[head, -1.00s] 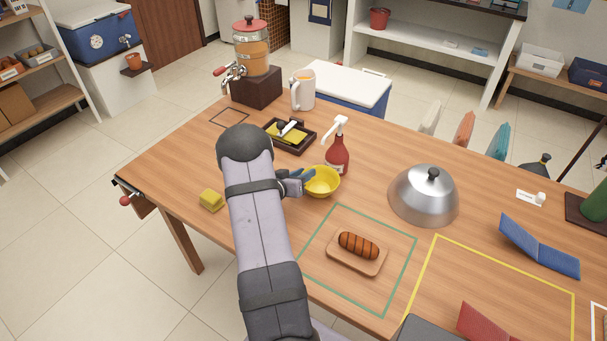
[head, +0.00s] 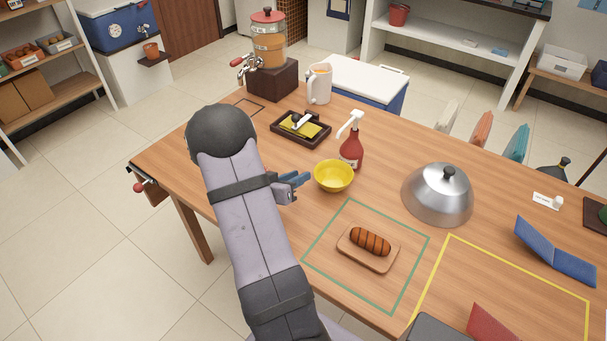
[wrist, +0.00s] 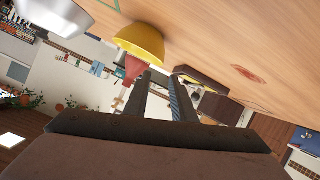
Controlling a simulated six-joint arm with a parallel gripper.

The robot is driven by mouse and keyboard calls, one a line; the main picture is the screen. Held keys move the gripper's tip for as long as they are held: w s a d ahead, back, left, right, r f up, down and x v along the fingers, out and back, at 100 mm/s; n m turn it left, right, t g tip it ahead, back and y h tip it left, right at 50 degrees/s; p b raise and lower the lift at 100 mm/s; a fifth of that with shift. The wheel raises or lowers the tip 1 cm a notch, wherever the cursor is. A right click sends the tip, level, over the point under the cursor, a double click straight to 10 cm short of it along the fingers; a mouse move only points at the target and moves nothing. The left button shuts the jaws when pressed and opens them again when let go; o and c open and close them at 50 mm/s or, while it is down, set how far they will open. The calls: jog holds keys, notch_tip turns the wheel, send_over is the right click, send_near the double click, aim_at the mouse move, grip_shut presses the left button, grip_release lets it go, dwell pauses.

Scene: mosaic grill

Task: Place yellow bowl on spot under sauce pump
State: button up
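The yellow bowl (head: 333,176) stands upright on the wooden table, close in front of the red sauce pump bottle (head: 351,156). The pump's white spout points left over the far side of the bowl. Whether the bowl is exactly below the spout's tip I cannot tell. My gripper (head: 298,183) is just left of the bowl, apart from it and empty. In the tilted wrist view, the two fingers (wrist: 160,84) stand apart with a gap between them. The bowl (wrist: 140,42) and the red bottle (wrist: 133,68) show beyond the fingertips. Any spot under the bowl is hidden.
A black tray (head: 277,131) with yellow contents is behind the bowl. A metal dome (head: 437,198) stands to the right. A sausage on a board (head: 369,262) lies inside a green outline in front. A reddish mark (wrist: 247,74) is on the table in the wrist view.

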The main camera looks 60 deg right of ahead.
jog(key=shift+a+r, duration=0.15)
jog(key=shift+a, duration=0.15)
jog(key=w+a+n+t+y, duration=0.4)
jog(key=w+a+t+y, duration=0.15)
jog(key=w+a, duration=0.65)
jog(key=w+a+n+t+y, duration=0.2)
jog(key=a+n+y, duration=0.15)
jog(key=a, duration=0.85)
jog(key=s+a+n+g+y, duration=0.25)
jog(key=s+a+y, duration=0.2)
jog(key=a, duration=0.65)
jog(key=s+a+r+n+g, duration=0.1)
jog(key=s+a+n+g, duration=0.1)
jog(key=s, duration=0.6)
jog(key=s+a+r+n+g, duration=0.1)
jog(key=s+a+n+g, duration=0.1)
jog(key=s, duration=0.6)
jog(key=shift+a+g, duration=0.2)
jog(key=shift+g, duration=0.2)
